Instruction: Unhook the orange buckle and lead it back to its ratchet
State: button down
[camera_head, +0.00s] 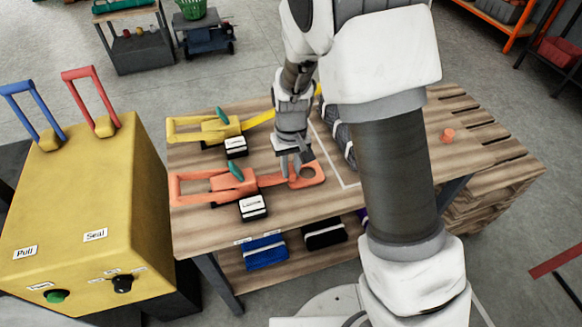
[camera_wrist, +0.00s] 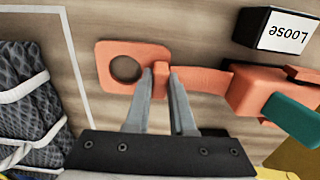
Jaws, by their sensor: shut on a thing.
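The orange buckle (camera_head: 308,174) is a flat plate with a round hole, lying at or just above the wooden table beside its ratchet. In the wrist view the buckle (camera_wrist: 118,68) is at the left of the fingers. My gripper (camera_head: 292,172) points down and is shut on the narrow neck of the buckle, where the strap joins; the fingers also show in the wrist view (camera_wrist: 161,85). A short orange strap (camera_wrist: 200,80) runs from the buckle to the orange ratchet (camera_head: 232,182), which has a green lever (camera_head: 236,171).
A yellow ratchet (camera_head: 218,127) with its strap lies behind. Small labelled black boxes (camera_head: 253,207) stand by both ratchets; one reads "Loose" in the wrist view. A dark net bundle with white straps (camera_wrist: 30,100) lies beyond a white line. A yellow cabinet (camera_head: 90,200) stands left.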

jog(key=c, duration=0.7)
grip_release()
notch_tip(320, 180, up, 17)
jog(key=p, duration=0.3)
jog(key=s+d+r+m+t+p, duration=0.1)
jog(key=s+d+r+t, duration=0.1)
jog(key=s+d+r, duration=0.2)
jog(key=s+d+r+m+t+p, duration=0.1)
jog(key=s+d+r+p, duration=0.1)
jog(key=s+d+r, duration=0.2)
jog(key=s+d+r+m+t+p, duration=0.1)
jog(key=s+d+r, duration=0.3)
jog(key=s+r, duration=0.5)
jog(key=shift+s+d+r+t+p, duration=0.1)
jog(key=shift+s+d+t+p, duration=0.1)
jog(key=shift+s+t+p, duration=0.2)
jog(key=shift+s+d+r+t+p, duration=0.15)
jog(key=shift+s+t+p, duration=0.15)
jog(key=shift+s+t, duration=0.15)
